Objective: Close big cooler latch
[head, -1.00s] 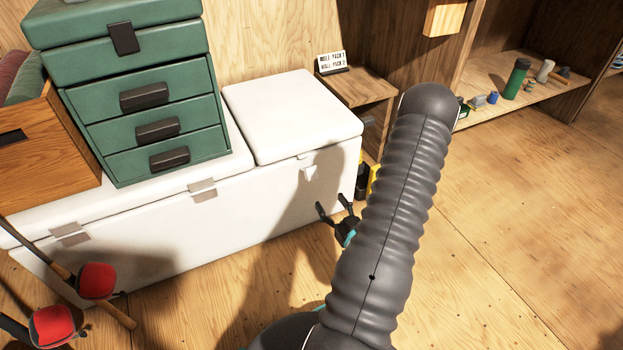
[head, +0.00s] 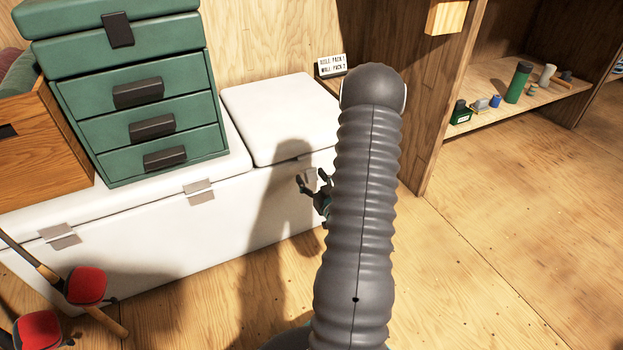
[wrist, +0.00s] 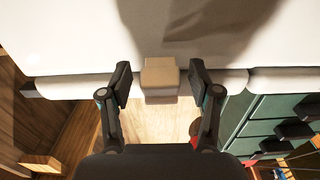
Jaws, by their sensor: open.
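The big white cooler (head: 150,250) stands against the wall, with a wide left lid and a smaller right lid (head: 280,120), both lying down. The right lid's latch (wrist: 160,74) is a small tan block at the lid seam in the wrist view. It seems to stick out from the cooler front, but its exact angle is unclear. My gripper (head: 312,177) is open in front of it. In the wrist view the two fingers (wrist: 160,82) stand either side of the latch, with gaps. My arm hides the cooler's right end in the head view.
Two tan latches (head: 198,191) (head: 60,236) sit flat across the left lid's seam. A green drawer box (head: 140,100) and a wooden box (head: 40,150) stand on the left lid. Red-headed rods (head: 86,285) lean at the lower left. The floor at right (head: 500,240) is clear.

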